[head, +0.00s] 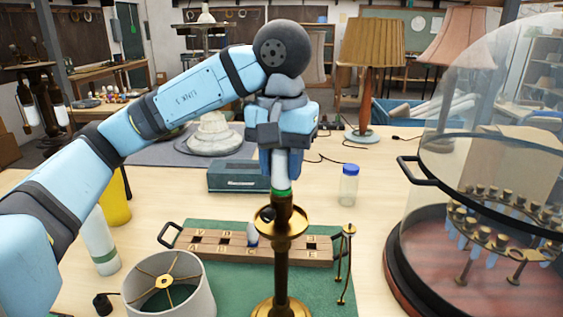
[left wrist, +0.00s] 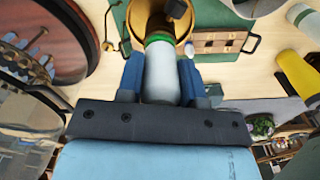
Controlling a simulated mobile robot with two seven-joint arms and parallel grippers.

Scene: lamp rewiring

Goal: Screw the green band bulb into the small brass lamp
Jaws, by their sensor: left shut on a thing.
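The green band bulb (head: 281,178) is upright, white with a green band at its lower end. It also shows in the left wrist view (left wrist: 160,76). My left gripper (head: 280,160) comes from above and is shut on the bulb's white body. The small brass lamp (head: 275,240) stands on the green mat, with a dish-like collar near its top. The bulb's lower end meets the top of the lamp's socket; how far it sits inside is hidden. My right gripper is in neither view.
A lettered wooden block (head: 200,242) lies behind the lamp, and a lampshade (head: 170,288) stands to its left. A capped jar (head: 348,184) and a glass dome (head: 490,150) over a rack of bulbs are to the right. A grey-green box (head: 238,177) sits behind.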

